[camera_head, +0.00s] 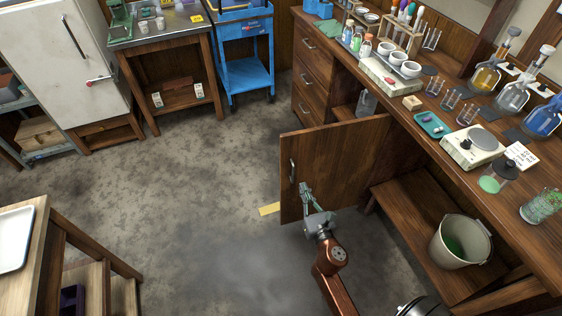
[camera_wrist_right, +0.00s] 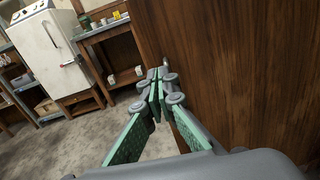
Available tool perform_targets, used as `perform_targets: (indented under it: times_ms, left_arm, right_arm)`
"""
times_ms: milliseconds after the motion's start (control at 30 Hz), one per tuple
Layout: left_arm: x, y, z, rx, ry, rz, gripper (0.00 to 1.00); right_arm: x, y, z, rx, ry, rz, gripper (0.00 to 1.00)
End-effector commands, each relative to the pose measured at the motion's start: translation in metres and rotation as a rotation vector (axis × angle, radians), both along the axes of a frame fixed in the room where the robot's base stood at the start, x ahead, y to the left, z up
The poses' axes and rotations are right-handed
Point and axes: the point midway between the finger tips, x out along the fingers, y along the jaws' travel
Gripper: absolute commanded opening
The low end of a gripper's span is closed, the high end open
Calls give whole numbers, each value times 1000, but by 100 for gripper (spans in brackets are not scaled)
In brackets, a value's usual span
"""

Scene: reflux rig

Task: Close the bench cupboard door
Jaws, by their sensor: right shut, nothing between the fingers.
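The bench cupboard door (camera_head: 335,162) is brown wood and stands open, swung out from the bench (camera_head: 455,150) into the room. A metal handle (camera_head: 292,170) is near its free edge. My right gripper (camera_head: 306,188) is shut and empty, in front of the door's outer face near the lower free edge. In the right wrist view the door (camera_wrist_right: 235,70) fills the right side, and the shut fingertips (camera_wrist_right: 155,78) are close beside its face. I cannot tell whether they touch it. My left gripper is not in view.
A bucket (camera_head: 460,242) stands on the open lower shelf to the right. Flasks, a scale (camera_head: 472,146) and cups crowd the bench top. A blue cart (camera_head: 245,60) and a white fridge (camera_head: 62,60) stand at the back.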

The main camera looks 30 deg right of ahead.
Motion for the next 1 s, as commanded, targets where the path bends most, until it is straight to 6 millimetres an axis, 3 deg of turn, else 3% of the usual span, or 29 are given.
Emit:
perform_targets:
  times_ms: [233, 700, 1000]
  left_arm:
    - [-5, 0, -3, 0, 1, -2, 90]
    - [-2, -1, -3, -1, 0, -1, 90]
    - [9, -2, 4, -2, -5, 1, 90]
  right_arm:
    - [22, -7, 13, -47, -9, 0, 0]
    - [109, -36, 9, -45, -5, 0, 0]
    - [132, -44, 9, -44, -4, -1, 0]
